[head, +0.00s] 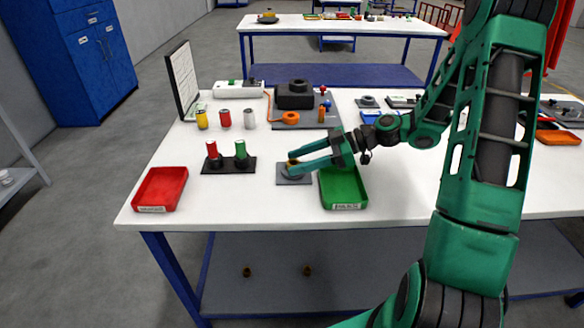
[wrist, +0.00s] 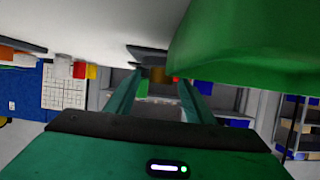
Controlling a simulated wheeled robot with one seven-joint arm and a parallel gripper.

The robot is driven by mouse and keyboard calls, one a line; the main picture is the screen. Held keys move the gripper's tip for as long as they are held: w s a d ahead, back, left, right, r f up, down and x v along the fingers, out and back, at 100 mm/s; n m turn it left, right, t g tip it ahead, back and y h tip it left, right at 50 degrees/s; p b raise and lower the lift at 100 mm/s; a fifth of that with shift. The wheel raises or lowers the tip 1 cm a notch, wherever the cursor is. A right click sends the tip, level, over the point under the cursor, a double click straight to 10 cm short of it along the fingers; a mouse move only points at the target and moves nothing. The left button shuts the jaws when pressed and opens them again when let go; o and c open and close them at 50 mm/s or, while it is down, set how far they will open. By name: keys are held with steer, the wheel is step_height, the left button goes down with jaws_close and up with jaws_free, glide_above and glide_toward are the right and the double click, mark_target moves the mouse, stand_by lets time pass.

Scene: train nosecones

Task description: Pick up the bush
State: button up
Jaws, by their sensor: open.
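The bush (head: 292,162) is a small brass-brown piece on a grey square plate (head: 296,180) near the front middle of the table. My gripper (head: 296,165) reaches in low from the right, with its fingertips at the bush. In the wrist view, the brownish bush (wrist: 157,75) shows between the far ends of my two open fingers (wrist: 160,82). The fingers hide part of the bush in the head view. I cannot tell whether either finger touches it.
A green tray (head: 343,203) stands right beside the plate, under my gripper's wrist. A red tray (head: 160,189) lies at the left front. A black stand (head: 228,165) with red and green pieces is left of the plate. Two small brown pieces (head: 307,270) lie on the lower shelf.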

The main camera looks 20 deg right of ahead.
steer(key=shift+c, duration=0.7)
steer(key=c, duration=1.1)
